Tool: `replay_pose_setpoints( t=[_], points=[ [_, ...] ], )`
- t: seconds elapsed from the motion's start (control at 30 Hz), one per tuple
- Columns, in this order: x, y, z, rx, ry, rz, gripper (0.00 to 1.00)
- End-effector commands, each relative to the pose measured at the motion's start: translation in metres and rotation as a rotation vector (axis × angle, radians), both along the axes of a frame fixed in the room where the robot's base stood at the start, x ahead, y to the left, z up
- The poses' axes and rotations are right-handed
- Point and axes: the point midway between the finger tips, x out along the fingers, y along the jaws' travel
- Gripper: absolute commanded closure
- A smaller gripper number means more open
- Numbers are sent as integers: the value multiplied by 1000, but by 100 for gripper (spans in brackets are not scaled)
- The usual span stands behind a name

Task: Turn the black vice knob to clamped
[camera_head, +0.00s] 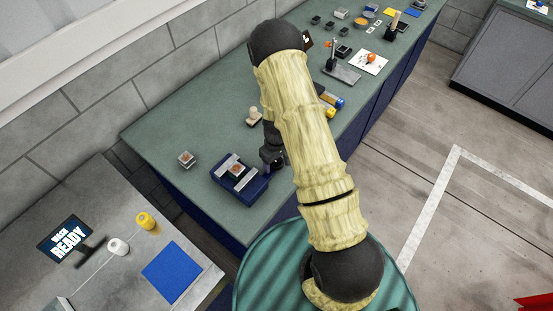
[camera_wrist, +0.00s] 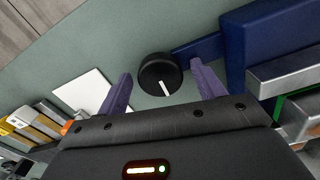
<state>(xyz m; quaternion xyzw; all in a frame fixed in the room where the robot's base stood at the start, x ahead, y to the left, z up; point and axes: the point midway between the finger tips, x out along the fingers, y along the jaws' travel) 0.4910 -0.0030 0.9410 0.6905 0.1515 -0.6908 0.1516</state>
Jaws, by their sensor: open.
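The black vice knob (camera_wrist: 160,72) shows in the wrist view as a round dial with a white pointer line on its face. It sits at the end of a blue arm of the vice. The blue vice (camera_head: 240,182) with grey jaws stands on the green bench in the head view, and its blue body (camera_wrist: 237,55) shows at the right of the wrist view. My gripper (camera_wrist: 162,82) is open, with one purple finger on each side of the knob. A gap shows between each finger and the knob; I cannot tell the depth. In the head view my arm partly hides the knob.
A white sheet (camera_wrist: 90,92) lies left of the knob. Bench left of the vice is mostly clear.

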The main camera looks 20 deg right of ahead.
Motion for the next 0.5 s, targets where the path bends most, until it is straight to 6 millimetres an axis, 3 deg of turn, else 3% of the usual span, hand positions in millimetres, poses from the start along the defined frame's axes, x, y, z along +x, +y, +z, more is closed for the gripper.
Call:
replay_pose_setpoints(
  t=[0.2,0.43,0.5],
  points=[
    [0,0,0,0,0,0,32],
    [0,0,0,0,0,0,75],
    [0,0,0,0,0,0,76]
  ],
)
